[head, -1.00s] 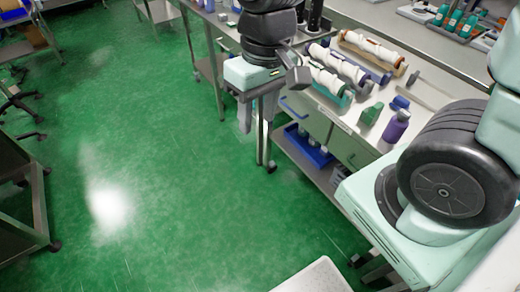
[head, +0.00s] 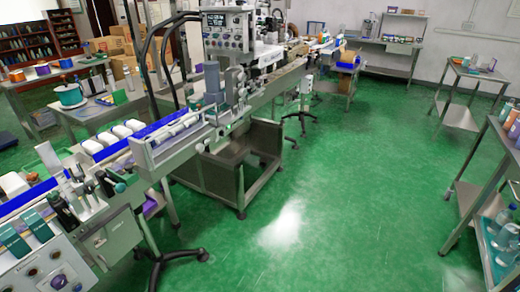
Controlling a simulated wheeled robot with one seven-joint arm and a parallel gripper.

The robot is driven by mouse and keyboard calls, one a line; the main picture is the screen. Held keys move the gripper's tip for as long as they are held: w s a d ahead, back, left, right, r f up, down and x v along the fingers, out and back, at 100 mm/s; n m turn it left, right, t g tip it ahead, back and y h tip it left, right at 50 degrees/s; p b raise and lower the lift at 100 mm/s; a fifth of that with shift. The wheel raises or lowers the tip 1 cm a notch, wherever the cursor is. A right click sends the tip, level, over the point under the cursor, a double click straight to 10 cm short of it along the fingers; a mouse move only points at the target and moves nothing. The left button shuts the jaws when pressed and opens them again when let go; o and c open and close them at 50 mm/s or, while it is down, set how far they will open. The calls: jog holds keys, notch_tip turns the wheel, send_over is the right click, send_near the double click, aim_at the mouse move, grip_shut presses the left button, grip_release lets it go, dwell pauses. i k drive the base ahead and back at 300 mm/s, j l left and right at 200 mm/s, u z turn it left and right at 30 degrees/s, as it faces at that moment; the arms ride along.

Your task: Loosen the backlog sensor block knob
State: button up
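The sleeve applicator line (head: 265,95) runs from the lower left to the upper middle of the head view, with a screen and knob panel (head: 228,38) on top. A conveyor with blue side guides (head: 165,125) leads into it, with several white items (head: 110,135) beside it. At the near left, a dark and metal bracket assembly (head: 95,185) carries small teal and dark knobs. I cannot tell which part is the backlog sensor block or its knob. My gripper is not in view.
The green floor (head: 330,215) is open in the middle and right. A steel cart with bottles (head: 490,225) stands at the right edge. Dark stand feet (head: 175,258) reach onto the floor below the conveyor. A side table with a teal spool (head: 70,95) stands at left.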

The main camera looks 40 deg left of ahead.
aim_at(89, 190)
jog(key=k+j+u, duration=0.2)
jog(key=j+u, duration=0.2)
jog(key=j, duration=0.15)
jog(key=u, duration=1.75)
jog(key=k+j, duration=0.05)
jog(key=j, duration=0.05)
